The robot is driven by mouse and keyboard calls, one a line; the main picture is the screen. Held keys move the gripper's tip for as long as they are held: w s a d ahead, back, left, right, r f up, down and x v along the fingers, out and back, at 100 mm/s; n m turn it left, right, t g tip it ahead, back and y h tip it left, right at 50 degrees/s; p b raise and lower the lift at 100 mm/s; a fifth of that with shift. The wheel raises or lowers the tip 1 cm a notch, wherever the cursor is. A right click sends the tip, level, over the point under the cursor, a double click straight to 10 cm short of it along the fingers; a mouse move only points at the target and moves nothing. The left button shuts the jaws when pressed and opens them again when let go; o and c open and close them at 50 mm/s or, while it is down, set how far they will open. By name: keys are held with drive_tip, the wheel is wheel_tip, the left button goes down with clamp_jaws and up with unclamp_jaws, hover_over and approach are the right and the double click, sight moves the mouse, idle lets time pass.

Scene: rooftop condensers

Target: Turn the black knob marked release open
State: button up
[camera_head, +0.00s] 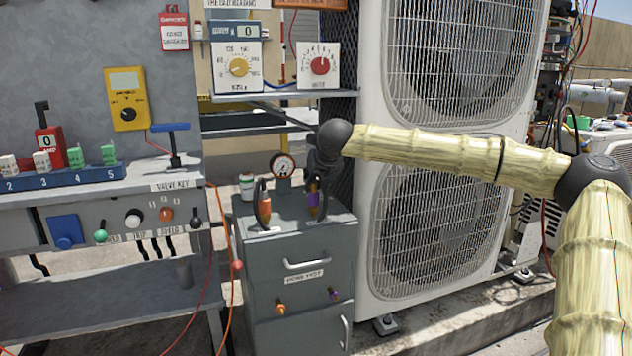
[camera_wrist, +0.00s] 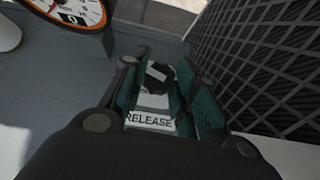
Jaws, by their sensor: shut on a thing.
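The black knob (camera_wrist: 160,76) with a pale bar across its top shows in the wrist view, between the teal pads of my gripper (camera_wrist: 159,88). The pads stand on either side of it, and my gripper is shut on it. The white label reading RELEASE (camera_wrist: 148,122) lies just in front of the knob. The knob cannot be made out there.
A round gauge (camera_head: 283,165) stands just left of my gripper. A mesh panel (camera_wrist: 265,60) rises close on the right. Condenser units (camera_head: 425,235) stand behind my arm.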

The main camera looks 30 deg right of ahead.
drive_tip(key=shift+r+p, duration=0.15)
drive_tip(key=shift+p, duration=0.2)
drive_tip(key=shift+d+r+n+y+p, duration=0.1)
drive_tip(key=shift+n+y+p, duration=0.25)
drive_tip(key=shift+p, duration=0.95)
drive_tip(key=n+y+p, duration=0.1)
drive_tip(key=n+p, duration=0.1)
drive_tip(key=p, duration=0.2)
drive_tip(key=shift+d+p, duration=0.1)
drive_tip(key=shift+p, duration=0.3)
drive_tip(key=shift+f+n+y+p, duration=0.25)
drive_tip(key=shift+y+p, duration=0.1)
drive_tip(key=shift+p, duration=0.3)
drive_tip(key=o, duration=1)
